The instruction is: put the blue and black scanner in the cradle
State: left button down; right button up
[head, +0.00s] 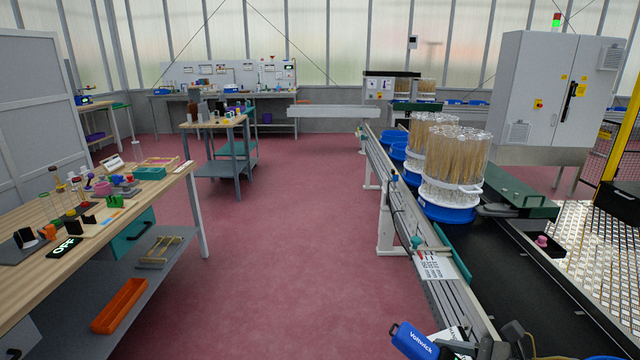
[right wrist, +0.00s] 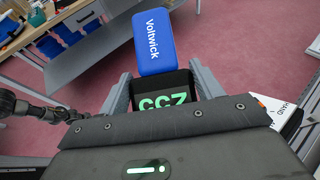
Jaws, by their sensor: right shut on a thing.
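The blue and black scanner (right wrist: 153,42) is in my right gripper (right wrist: 161,80). Its blue end, marked Voltwick, sticks out past the fingertips. Its black part with green letters lies between the two grey fingers, which are shut on it. In the head view the blue end of the scanner (head: 413,341) shows at the bottom edge, in front of the conveyor rail; the gripper there is mostly cut off. I cannot make out the cradle for certain in either view. My left gripper does not show clearly.
A wooden workbench (head: 150,196) at the left carries many small items. An orange tray (head: 120,305) lies on its lower shelf. The conveyor (head: 515,262) at the right carries wheat ears in clear holders on blue bases (head: 447,212). Red floor (head: 290,270) between them is clear.

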jog(key=a+r+p, duration=0.3)
jog(key=r, duration=0.1)
jog(key=a+r+p, duration=0.3)
jog(key=a, duration=0.1)
jog(key=shift+w+a+r, duration=0.1)
jog(key=shift+a+r, duration=0.05)
jog(key=shift+r, duration=0.2)
jog(key=shift+a+r, duration=0.2)
jog(key=shift+a, duration=0.15)
jog(key=shift+d, duration=0.1)
dwell(0.9)
send_near(411, 334)
jog(key=shift+w+a+f, duration=0.1)
jog(key=shift+w+a, duration=0.65)
jog(key=shift+a, duration=0.35)
jog(key=shift+d, duration=0.15)
